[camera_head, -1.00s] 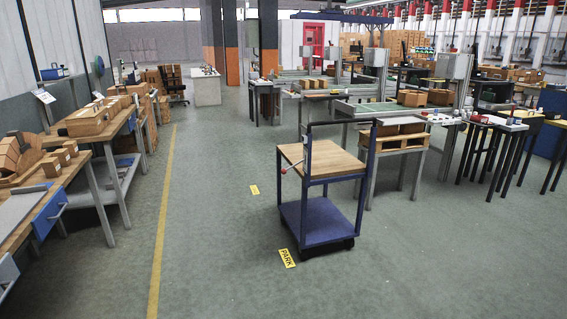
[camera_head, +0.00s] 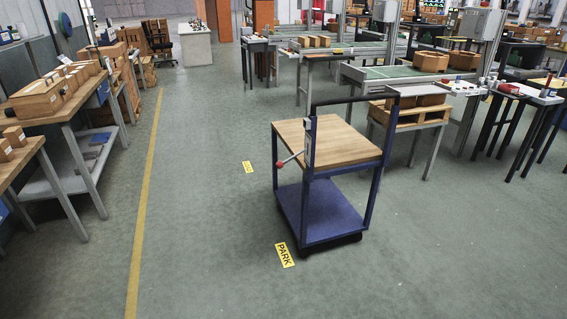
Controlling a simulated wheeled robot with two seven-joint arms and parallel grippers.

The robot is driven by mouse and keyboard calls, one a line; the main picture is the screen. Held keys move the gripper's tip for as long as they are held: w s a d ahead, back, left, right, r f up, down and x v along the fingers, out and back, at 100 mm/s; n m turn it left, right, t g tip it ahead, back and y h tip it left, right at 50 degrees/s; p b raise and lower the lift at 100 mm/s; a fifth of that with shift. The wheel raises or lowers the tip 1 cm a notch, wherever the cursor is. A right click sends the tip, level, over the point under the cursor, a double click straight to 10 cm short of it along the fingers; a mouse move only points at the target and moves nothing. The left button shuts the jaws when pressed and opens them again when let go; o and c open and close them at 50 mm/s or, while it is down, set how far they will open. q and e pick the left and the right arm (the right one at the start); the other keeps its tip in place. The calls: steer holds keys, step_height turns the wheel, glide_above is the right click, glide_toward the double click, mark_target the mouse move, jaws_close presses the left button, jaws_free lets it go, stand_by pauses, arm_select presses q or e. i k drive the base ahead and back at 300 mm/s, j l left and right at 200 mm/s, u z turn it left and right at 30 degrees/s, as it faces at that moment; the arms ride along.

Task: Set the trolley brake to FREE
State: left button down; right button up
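The trolley (camera_head: 318,205) stands on the floor right of the picture's middle. It has a wooden top (camera_head: 335,139), a blue lower shelf and a dark push handle (camera_head: 352,99). The knob end is lower than the pivot. A yellow floor label reading PARK (camera_head: 285,255) lies at the trolley's near left. A smaller yellow label (camera_head: 247,167) lies farther off, its text too small to read. Neither gripper is in view.
Workbenches with cardboard boxes (camera_head: 38,99) line the left side. A yellow floor line (camera_head: 144,190) runs beside them. A table with a wooden pallet (camera_head: 408,115) stands close behind the trolley at the right. The floor in front and left of the trolley is clear.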

mark_target(280, 164)
steer(key=i+z, duration=0.15)
steer(key=i, duration=0.3)
steer(key=i+j+z, duration=0.2)
steer(key=i, duration=0.25)
steer(key=i+j+z, duration=0.2)
steer(key=i+z, duration=0.15)
steer(key=i+j+z, duration=0.35)
steer(key=i, duration=0.2)
